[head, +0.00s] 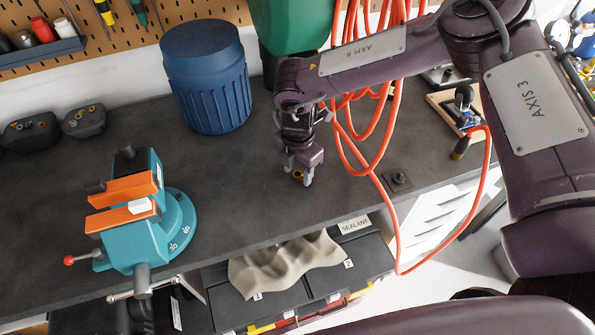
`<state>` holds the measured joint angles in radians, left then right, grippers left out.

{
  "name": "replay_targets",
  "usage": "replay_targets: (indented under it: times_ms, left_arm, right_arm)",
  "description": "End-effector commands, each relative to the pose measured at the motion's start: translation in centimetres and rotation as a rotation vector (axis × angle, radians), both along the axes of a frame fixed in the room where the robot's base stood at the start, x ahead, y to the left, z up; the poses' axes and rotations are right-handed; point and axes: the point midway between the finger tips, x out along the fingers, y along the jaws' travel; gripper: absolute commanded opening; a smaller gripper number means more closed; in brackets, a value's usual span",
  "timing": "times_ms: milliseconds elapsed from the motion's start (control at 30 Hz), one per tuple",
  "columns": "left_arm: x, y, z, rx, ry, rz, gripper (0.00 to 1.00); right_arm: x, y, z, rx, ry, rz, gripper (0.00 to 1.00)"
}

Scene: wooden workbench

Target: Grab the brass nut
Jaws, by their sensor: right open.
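The brass nut (298,176) is a small gold-coloured piece on the dark bench top, right of the middle of the bench. My right gripper (297,179) points down over it, with its two fingers apart. The nut shows between the fingertips, and a finger hides part of it. I cannot tell whether the fingers touch it. My left gripper is not in the head view.
A teal vise (150,235) with orange jaws is at the bench's left front. A blue ribbed container (207,85) stands at the back. An orange hose (386,195) hangs right of the gripper. The bench (235,180) is clear between vise and gripper.

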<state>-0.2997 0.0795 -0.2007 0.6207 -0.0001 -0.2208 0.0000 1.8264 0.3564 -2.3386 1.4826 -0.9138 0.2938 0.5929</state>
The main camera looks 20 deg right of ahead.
Motion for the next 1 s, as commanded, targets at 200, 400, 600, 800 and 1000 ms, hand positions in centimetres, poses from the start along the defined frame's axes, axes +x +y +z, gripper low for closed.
replay_targets:
  times_ms: [200, 400, 600, 800, 1000]
  left_arm:
    - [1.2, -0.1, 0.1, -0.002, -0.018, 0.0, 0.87]
    - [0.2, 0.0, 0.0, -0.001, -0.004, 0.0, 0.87]
    - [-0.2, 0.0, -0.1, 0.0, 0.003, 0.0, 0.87]
    - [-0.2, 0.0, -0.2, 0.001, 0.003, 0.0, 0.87]
    - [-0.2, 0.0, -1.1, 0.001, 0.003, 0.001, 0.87]
  right_arm:
    - [0.0, 0.0, 0.0, 0.0, 0.0, 0.0, 0.41]
    - [0.0, 0.0, 0.0, 0.0, 0.0, 0.0, 0.15]
    - [0.0, 0.0, 0.0, 0.001, -0.001, 0.0, 0.0]
    - [0.0, 0.0, 0.1, 0.001, -0.001, 0.0, 0.0]
    - [0.1, 0.0, 1.2, 0.003, -0.003, -0.001, 0.0]
